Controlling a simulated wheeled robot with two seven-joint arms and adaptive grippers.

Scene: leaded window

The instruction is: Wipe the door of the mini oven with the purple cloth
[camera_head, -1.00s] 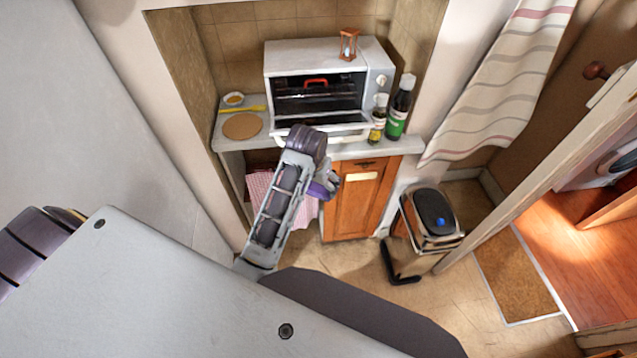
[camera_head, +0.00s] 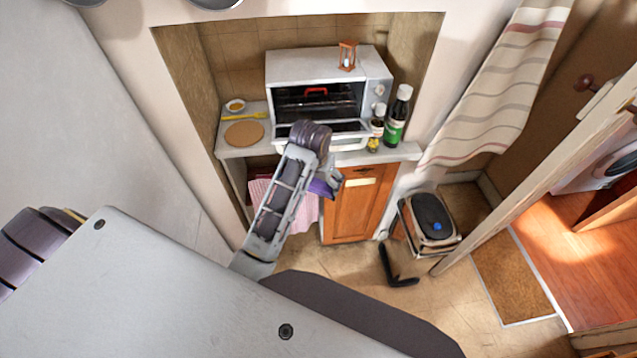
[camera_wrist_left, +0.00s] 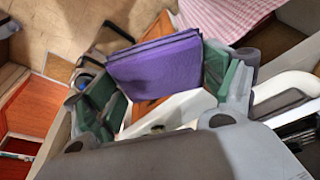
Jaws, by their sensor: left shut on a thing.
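The white mini oven (camera_head: 318,66) stands on the counter in the niche. Its door (camera_head: 352,143) is folded down open, partly hidden behind my left arm. My left gripper (camera_head: 328,182) is in front of the counter, below the door's front edge. It is shut on the folded purple cloth (camera_head: 322,188), which is mostly hidden by the arm in the head view. In the left wrist view the purple cloth (camera_wrist_left: 155,62) sits between the fingers of the left gripper (camera_wrist_left: 160,85), with white door-like parts (camera_wrist_left: 180,110) close behind it. My right gripper is not in view.
A dark green bottle (camera_head: 397,117) and a smaller bottle (camera_head: 377,122) stand right of the oven. An hourglass (camera_head: 347,56) is on top. A round board (camera_head: 243,133), yellow utensil (camera_head: 243,116) and small bowl (camera_head: 236,105) lie left. A bin (camera_head: 432,220) stands on the floor.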

